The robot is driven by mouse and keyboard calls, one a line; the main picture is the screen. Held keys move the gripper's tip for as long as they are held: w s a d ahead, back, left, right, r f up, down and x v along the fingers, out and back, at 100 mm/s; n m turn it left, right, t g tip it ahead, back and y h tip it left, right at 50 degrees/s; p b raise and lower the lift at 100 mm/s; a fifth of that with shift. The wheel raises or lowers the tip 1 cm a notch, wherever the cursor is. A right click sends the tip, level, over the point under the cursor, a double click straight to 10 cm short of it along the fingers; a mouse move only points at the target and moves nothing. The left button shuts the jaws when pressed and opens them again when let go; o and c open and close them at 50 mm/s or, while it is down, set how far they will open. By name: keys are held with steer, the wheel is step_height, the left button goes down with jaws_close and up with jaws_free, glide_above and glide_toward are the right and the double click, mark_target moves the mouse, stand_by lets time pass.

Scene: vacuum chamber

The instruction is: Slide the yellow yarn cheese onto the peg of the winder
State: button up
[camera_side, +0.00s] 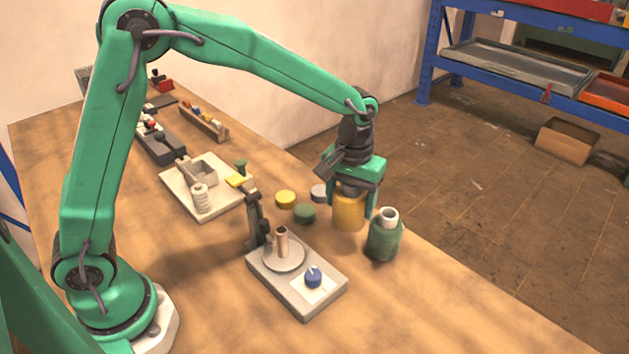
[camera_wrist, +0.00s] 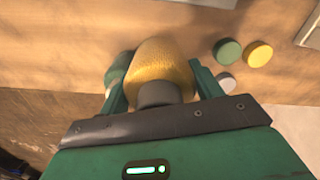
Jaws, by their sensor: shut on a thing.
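My gripper (camera_side: 349,204) points down and is shut on the yellow yarn cheese (camera_side: 348,214), with a finger on each side. The cheese looks upright; I cannot tell whether its bottom touches the table. In the wrist view the yellow cheese (camera_wrist: 160,66) sits between the fingers, with a dark round piece at its near end. The winder (camera_side: 308,297) stands nearer the side camera, to the left of my gripper. Its upright peg (camera_side: 283,243) rises bare from a round plate (camera_side: 279,262). The cheese is apart from the peg.
A green yarn cheese (camera_side: 384,237) stands close right of the yellow one. Yellow (camera_side: 285,198), green (camera_side: 304,213) and grey (camera_side: 319,193) discs lie left of it. The winder has a dark post (camera_side: 256,218) and blue knob (camera_side: 313,275). A pale plate (camera_side: 190,205) lies farther left.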

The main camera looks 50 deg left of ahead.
steer(key=s+d+r, duration=0.3)
steer(key=d, duration=0.1)
steer(key=shift+s, duration=0.3)
steer(key=shift+r, duration=0.15)
stand_by(0.6)
steer(key=s+a+r+n, duration=0.1)
steer(key=s+a+r, duration=0.6)
steer(key=s+a, duration=0.2)
steer(key=shift+s+a+r, duration=0.2)
steer(key=shift+s+r, duration=0.05)
steer(key=shift+s, duration=0.1)
steer(key=shift+f, duration=0.2)
steer(key=shift+f, duration=2.65)
steer(key=shift+f, duration=0.85)
steer(key=shift+f, duration=0.4)
